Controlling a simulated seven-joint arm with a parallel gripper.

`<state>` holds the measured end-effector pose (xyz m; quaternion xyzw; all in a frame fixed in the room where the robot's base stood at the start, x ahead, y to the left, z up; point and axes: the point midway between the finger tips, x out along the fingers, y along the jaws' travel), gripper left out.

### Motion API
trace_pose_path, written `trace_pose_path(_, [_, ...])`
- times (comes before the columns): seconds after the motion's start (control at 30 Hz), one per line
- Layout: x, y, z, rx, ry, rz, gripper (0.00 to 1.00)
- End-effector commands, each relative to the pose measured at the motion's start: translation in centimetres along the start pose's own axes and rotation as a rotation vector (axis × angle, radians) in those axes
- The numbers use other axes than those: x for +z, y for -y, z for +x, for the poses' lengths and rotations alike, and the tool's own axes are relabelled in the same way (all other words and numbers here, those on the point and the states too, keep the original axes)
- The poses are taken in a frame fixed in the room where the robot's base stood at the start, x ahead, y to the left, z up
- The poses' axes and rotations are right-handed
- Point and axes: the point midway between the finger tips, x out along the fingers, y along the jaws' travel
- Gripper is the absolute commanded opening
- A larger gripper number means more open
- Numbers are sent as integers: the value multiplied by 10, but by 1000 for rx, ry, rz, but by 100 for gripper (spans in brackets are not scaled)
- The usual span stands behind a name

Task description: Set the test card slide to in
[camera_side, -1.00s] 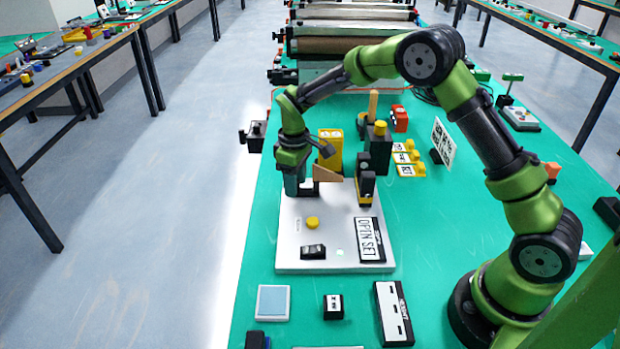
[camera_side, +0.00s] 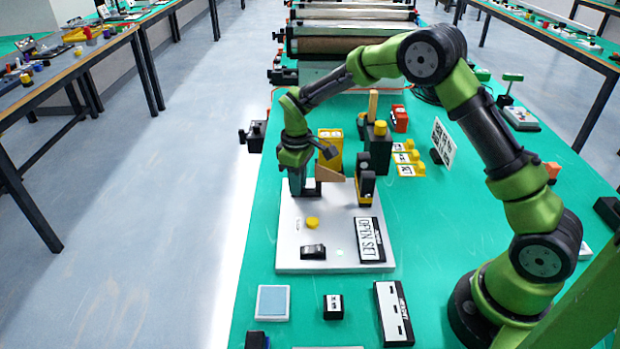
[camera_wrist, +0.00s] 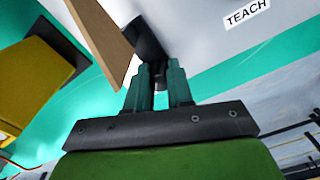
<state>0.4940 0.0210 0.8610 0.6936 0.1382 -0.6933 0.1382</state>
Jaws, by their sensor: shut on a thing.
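The test card slide shows as a tan card (camera_side: 330,174) on a dark mount, at the back left of the pale fixture plate (camera_side: 290,240). In the wrist view the tan card (camera_wrist: 104,32) stands beside a black block (camera_wrist: 149,40). My gripper (camera_side: 298,188) is down at the left of the card, and its tips are hard to see in the side view. In the wrist view my gripper (camera_wrist: 159,72) has its green fingers shut on a small dark part at the black block. The fingers hide most of that part.
A black and yellow post (camera_side: 365,183) stands right of the card. A yellow block (camera_side: 331,148) is behind it. A "TEACH" label (camera_wrist: 247,13) shows in the wrist view.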

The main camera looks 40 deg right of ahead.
Motion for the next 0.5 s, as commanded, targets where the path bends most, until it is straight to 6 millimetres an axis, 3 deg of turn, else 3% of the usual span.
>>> trace_pose_path(0.3, [56, -24, -2, 0, 0, 4, 0])
trace_pose_path(0.5, [65, -27, -1, 0, 2, 3, 0])
